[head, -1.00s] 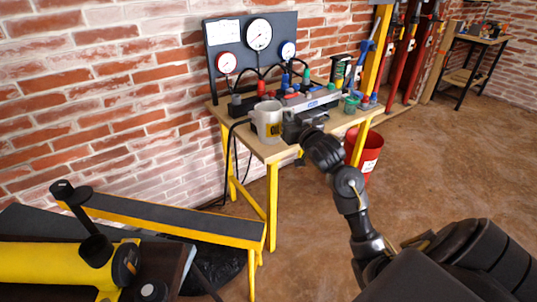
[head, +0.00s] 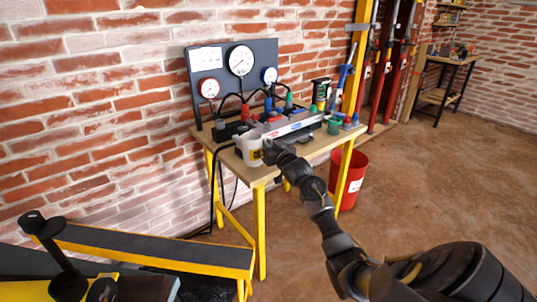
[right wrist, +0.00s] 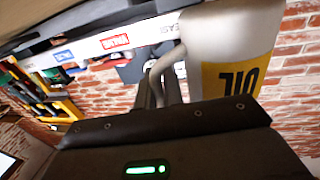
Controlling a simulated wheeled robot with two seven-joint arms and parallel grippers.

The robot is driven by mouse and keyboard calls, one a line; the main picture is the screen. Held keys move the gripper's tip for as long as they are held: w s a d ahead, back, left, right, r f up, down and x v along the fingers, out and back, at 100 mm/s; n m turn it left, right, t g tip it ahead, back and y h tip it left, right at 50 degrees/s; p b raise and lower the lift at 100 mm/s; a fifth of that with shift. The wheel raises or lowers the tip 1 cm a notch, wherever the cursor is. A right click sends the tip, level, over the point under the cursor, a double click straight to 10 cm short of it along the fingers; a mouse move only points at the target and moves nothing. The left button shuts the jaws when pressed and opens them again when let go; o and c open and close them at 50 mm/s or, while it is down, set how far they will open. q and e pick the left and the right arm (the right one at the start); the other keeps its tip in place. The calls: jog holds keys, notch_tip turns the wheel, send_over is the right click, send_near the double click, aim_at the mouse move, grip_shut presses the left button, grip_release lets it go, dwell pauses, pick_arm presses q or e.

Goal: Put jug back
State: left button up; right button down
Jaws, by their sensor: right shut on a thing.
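The jug (head: 249,149) is pale grey-white with a yellow label. It is at the front left part of the wooden bench top in the head view; I cannot tell whether it rests on the wood or is slightly raised. In the right wrist view the jug (right wrist: 238,50) fills the upper right, with "OIL" on its label. My right gripper (head: 271,151) is at the jug's right side. Its fingers (right wrist: 160,94) are shut on the jug's handle (right wrist: 165,68), partly hiding it. My left gripper is not in view.
The bench (head: 262,175) has yellow legs and carries a gauge panel (head: 236,75), a grey manifold (head: 292,125), hoses and a green cup (head: 334,126). A red bucket (head: 350,178) stands on the floor at right. A low yellow-framed bench (head: 160,248) is at front left.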

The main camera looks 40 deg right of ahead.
jog(key=shift+w+d+f, duration=0.15)
jog(key=shift+w+f, duration=0.1)
jog(key=shift+f, duration=0.15)
notch_tip(320, 180, down, 3)
jog(key=shift+r, duration=0.1)
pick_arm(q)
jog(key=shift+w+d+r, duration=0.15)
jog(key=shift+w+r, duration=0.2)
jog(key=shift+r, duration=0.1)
pick_arm(e)
jog(key=c, duration=1.5)
grip_release()
jog(key=shift+f, duration=0.2)
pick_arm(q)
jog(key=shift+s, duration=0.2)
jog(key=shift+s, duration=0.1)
pick_arm(e)
jog(key=shift+r, duration=0.1)
